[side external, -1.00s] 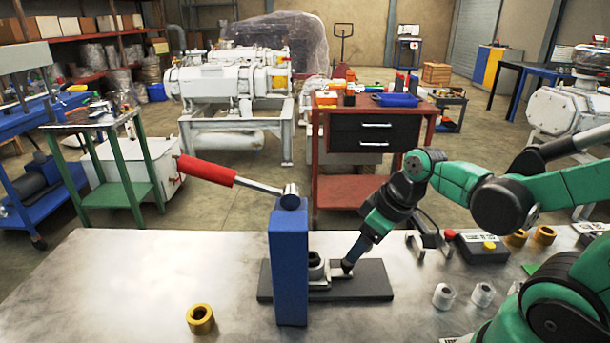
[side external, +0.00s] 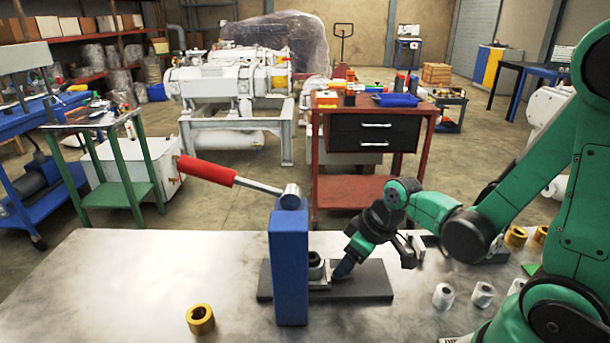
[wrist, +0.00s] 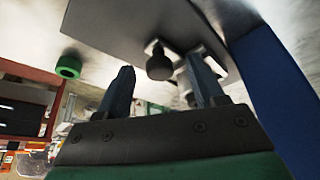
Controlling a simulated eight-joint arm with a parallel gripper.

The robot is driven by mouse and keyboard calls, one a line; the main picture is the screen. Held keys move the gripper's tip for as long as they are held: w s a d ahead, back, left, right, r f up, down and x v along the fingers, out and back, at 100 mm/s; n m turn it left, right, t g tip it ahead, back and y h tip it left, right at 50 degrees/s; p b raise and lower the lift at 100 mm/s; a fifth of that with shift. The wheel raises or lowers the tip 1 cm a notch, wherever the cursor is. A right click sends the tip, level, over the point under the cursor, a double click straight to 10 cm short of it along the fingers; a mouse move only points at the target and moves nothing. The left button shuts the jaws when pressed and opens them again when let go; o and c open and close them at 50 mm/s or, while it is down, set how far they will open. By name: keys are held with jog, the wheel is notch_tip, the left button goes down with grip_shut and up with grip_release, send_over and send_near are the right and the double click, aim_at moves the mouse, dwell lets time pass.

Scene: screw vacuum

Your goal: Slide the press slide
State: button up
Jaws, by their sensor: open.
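The press has a blue upright column (side external: 289,262) and a red-handled lever (side external: 207,171), standing on a dark base plate (side external: 371,282). A light metal slide (side external: 320,286) lies low beside the column, with a dark cup-like part (side external: 316,267) by it. My gripper (side external: 338,276) is open, tilted, just right of the cup with its fingers low over the base plate. In the wrist view, the black round knob (wrist: 159,63) shows between the two spread fingertips; contact cannot be told. In the side view my fingers hide the knob and part of the slide.
A brass ring (side external: 201,319) lies at the table front, left of the press. Several pale nut-like parts (side external: 443,296) and brass rings (side external: 515,236) lie to the right, near my arm. The table (side external: 130,280) is clear at left.

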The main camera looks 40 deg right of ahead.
grip_shut()
jog(key=shift+a, duration=0.1)
dwell(1.3)
